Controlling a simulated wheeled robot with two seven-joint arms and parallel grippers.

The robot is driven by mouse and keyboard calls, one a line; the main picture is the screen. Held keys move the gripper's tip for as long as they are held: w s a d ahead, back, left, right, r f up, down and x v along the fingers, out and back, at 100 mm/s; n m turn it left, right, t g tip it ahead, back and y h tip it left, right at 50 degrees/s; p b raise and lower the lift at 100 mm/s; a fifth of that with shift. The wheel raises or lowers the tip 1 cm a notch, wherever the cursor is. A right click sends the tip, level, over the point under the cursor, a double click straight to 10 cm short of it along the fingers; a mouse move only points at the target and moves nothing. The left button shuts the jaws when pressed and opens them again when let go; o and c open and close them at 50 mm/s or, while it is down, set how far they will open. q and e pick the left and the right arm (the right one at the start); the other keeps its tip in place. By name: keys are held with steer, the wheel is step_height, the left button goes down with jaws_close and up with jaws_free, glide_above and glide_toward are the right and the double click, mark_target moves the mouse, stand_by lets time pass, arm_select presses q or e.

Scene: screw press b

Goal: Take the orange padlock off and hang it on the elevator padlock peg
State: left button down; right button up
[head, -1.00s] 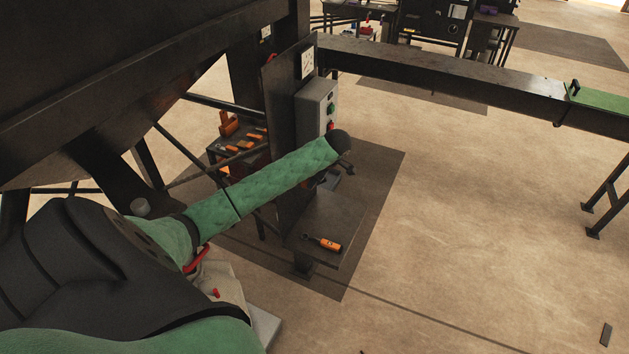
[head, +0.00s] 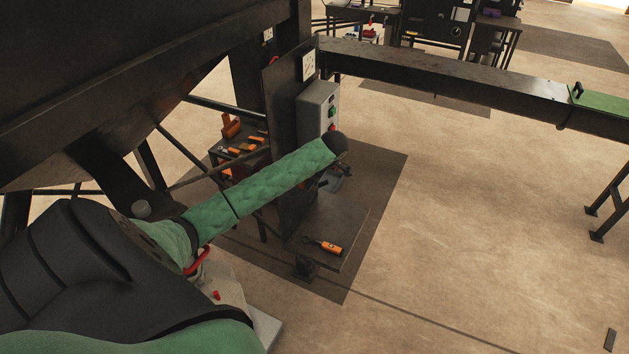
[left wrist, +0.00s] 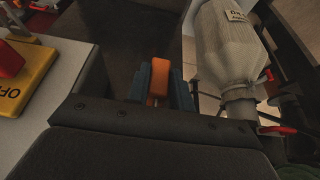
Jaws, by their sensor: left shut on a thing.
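In the left wrist view the orange padlock (left wrist: 161,80) is an upright orange block between the dark fingers of my left gripper (left wrist: 160,98). The gripper is shut on it, with a small light piece of metal showing below the orange body. In the head view my left gripper (head: 331,181) is at the end of the green-sleeved arm, below the grey control box, mostly hidden by the wrist; the padlock cannot be made out there. I cannot pick out the elevator padlock peg in either view. My right gripper is not in view.
The grey control box (head: 318,108) has green and red buttons. An orange-handled tool (head: 331,248) lies on the dark shelf (head: 350,222) below my gripper.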

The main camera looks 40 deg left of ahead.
arm_select(q)
steer(key=shift+s+f, duration=0.15)
steer(key=shift+f, duration=0.1)
steer(key=shift+s+d+f, duration=0.15)
steer(key=shift+s+f, duration=0.05)
steer(key=shift+f, duration=0.45)
steer(key=shift+d+f, duration=0.1)
steer(key=shift+f, duration=0.1)
stand_by(0.4)
steer(key=c, duration=1.1)
jaws_free()
steer(key=shift+a, duration=0.2)
steer(key=shift+c, duration=0.2)
steer(key=shift+r, duration=0.2)
steer(key=shift+a+r, duration=0.1)
